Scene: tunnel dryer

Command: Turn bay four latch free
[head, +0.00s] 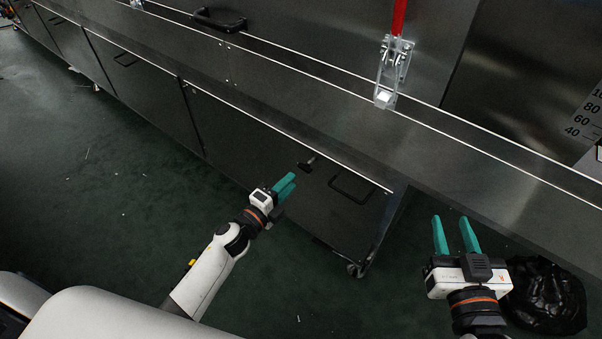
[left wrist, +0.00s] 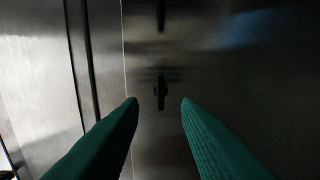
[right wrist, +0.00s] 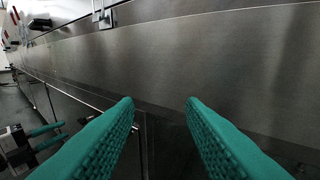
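A small black turn latch (head: 307,163) sits on a dark steel lower door (head: 250,140). In the left wrist view the latch (left wrist: 160,92) hangs upright on the door, framed between my fingertips and apart from them. I see no number on it, so I cannot tell which bay it is. My left gripper (head: 285,186) is open and empty, its fingers pointing at the door just short of the latch. My right gripper (head: 455,234) is open and empty at the lower right, well away from the latch.
A black pull handle (head: 351,188) is right of the latch. A red-handled toggle clamp (head: 391,75) stands on the upper panel above a protruding steel ledge (head: 300,88). A caster (head: 355,269) and a black bag (head: 545,296) are low right. The green floor at left is free.

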